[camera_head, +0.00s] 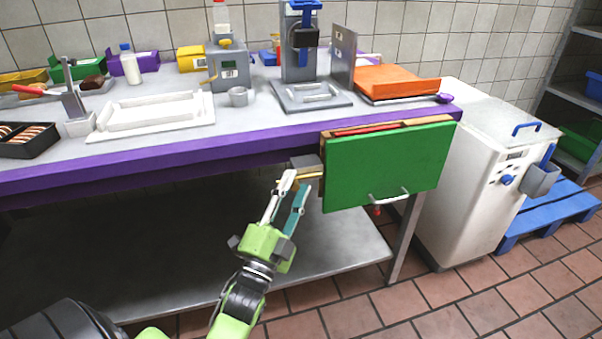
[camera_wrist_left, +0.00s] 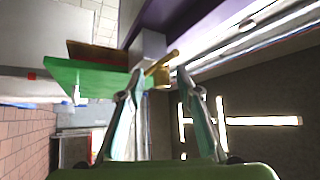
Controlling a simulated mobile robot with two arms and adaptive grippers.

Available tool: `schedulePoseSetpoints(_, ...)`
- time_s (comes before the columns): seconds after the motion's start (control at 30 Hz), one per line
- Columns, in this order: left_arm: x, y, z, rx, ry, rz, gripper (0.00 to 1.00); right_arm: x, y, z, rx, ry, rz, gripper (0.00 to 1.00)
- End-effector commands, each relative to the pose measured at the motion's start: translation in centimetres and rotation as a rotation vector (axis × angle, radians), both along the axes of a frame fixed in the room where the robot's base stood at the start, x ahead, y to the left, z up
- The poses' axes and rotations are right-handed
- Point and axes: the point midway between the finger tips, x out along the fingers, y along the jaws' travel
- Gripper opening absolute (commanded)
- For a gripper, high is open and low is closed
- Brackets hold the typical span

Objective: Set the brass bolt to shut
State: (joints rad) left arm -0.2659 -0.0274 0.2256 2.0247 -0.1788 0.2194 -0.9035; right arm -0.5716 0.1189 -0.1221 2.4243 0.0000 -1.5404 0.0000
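The brass bolt (camera_head: 310,175) is a short yellow rod below a grey block (camera_head: 305,161), beside the left edge of a green panel (camera_head: 385,165) under the purple table edge. In the left wrist view the bolt (camera_wrist_left: 162,63) runs slantwise beside the grey block (camera_wrist_left: 147,46) and the green panel (camera_wrist_left: 90,74). My left gripper (camera_head: 296,184) is open, its fingertips close to the bolt. In the wrist view the bolt shows between and just beyond the fingertips (camera_wrist_left: 158,74); contact cannot be told. My right gripper is not in view.
The purple-edged counter (camera_head: 250,139) is above my gripper, a lower metal shelf (camera_head: 170,275) below. A white machine (camera_head: 465,180) stands at the right.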

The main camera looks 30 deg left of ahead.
Motion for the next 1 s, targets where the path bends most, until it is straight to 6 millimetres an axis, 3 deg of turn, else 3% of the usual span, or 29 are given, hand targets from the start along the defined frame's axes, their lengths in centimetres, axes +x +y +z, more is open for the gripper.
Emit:
schedulePoseSetpoints(0.4, -0.1, -0.1, 0.3, 0.0, -0.001, 0.001, 0.32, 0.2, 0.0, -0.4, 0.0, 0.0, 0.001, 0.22)
schedulePoseSetpoints(0.53, -0.1, -0.1, 0.3, 0.0, -0.001, 0.001, 0.0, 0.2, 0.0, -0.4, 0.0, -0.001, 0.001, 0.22)
schedulePoseSetpoints(0.77, 0.2, -0.4, 0.3, -0.002, -0.002, 0.002, 0.0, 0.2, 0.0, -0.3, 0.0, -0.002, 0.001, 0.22)
schedulePoseSetpoints(1.0, 2.8, -2.5, 0.4, -0.003, -0.003, 0.002, 0.0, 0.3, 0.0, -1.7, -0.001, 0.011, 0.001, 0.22)
